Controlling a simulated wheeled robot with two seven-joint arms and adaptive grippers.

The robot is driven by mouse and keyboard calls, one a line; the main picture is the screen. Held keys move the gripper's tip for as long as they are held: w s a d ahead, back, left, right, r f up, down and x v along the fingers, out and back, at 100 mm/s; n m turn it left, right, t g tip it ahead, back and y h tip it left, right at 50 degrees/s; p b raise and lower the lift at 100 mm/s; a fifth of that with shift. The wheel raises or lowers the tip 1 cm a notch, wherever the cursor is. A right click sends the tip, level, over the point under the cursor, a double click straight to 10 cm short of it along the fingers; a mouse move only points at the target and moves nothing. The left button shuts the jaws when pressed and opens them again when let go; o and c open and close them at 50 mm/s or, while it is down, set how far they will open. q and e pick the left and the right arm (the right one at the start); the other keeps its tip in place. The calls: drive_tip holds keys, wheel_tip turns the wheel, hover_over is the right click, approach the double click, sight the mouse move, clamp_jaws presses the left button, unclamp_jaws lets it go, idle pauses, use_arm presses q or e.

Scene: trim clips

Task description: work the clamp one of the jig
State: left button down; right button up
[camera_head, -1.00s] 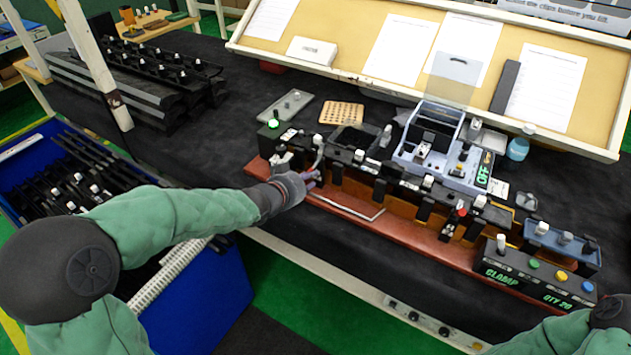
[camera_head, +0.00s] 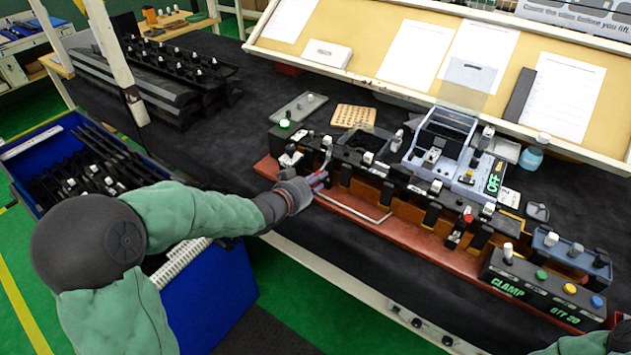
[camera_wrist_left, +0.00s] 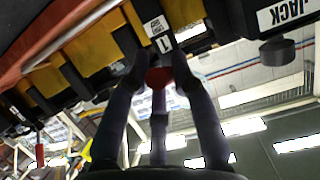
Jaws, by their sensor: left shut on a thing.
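The jig (camera_head: 400,232) is a long red-brown base with black blocks along the bench's front edge. My left gripper (camera_head: 322,180) is at its left part, low on the front side, just below an upright grey lever (camera_head: 327,148). In the left wrist view, the fingers of my left gripper (camera_wrist_left: 160,72) are closed around a red knob (camera_wrist_left: 158,78). A white label with a 1 (camera_wrist_left: 164,43) shows just beyond the knob. The rest of the clamp is hidden by the fingers. My right gripper is out of view.
A black box marked CLAMP (camera_head: 540,290) with coloured buttons stands at the front right. Another red-tipped clamp (camera_head: 467,218) sits farther right along the jig. A blue bin (camera_head: 215,300) of black trim stands at the left. A JACK label (camera_wrist_left: 288,12) shows in the wrist view.

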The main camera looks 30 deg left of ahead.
use_arm(q)
drive_tip(key=c, duration=1)
unclamp_jaws()
drive_tip(key=shift+f, duration=0.1)
drive_tip(key=v, duration=1.2)
